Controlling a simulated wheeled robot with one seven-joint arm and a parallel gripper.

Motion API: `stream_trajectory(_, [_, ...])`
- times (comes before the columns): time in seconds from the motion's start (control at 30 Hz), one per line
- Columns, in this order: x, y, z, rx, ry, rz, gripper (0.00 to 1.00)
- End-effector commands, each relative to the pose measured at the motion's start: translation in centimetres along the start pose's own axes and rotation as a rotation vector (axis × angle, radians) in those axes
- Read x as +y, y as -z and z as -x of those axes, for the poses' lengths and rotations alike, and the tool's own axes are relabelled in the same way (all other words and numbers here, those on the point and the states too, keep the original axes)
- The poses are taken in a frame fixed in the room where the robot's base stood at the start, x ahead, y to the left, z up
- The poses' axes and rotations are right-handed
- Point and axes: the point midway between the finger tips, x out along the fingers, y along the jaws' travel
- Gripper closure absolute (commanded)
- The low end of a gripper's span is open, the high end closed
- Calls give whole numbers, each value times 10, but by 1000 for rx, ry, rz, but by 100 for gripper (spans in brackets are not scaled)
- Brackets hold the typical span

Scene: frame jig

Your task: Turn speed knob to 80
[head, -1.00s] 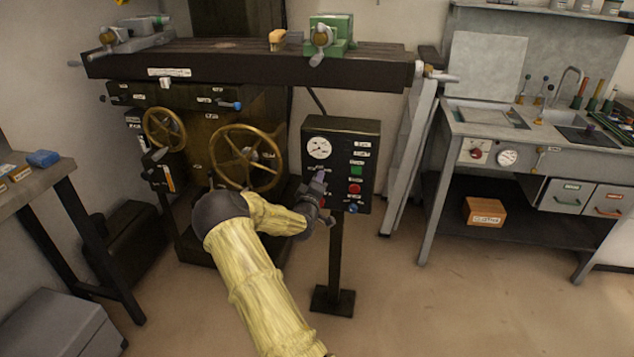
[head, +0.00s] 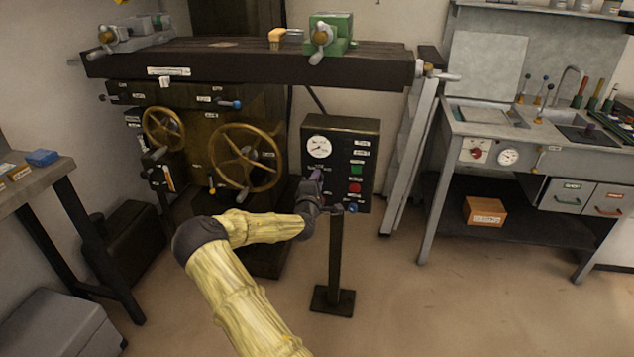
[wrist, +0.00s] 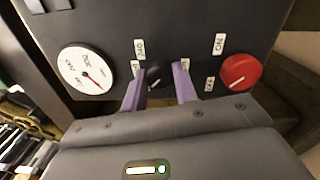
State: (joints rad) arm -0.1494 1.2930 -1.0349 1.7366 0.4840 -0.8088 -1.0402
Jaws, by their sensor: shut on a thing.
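The black control panel (head: 345,127) stands on a post in the middle of the head view. A white round dial (head: 319,147) is at its upper left. In the wrist view the dial (wrist: 85,70) has a red needle, but its numbers are too blurred to read. My gripper (head: 316,180) is at the panel's left side, below the dial. In the wrist view its purple fingers (wrist: 158,88) are on either side of a small black knob (wrist: 154,76) and shut on it. The knob's setting is not readable. In the head view my gripper hides the knob.
A red knob (wrist: 240,72) is close to the right finger in the wrist view. The panel also has a green button (head: 356,169) and a red button (head: 355,188).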

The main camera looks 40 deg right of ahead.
Motion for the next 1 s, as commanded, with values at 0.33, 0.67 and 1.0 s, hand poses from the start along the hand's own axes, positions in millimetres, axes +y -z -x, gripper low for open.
stream_trajectory(0.33, [-1,2,1,3,2,4,69])
stream_trajectory(0.67, [-1,1,0,1,1,2,50])
stream_trajectory(1.0, [0,1,22,1,2,2,50])
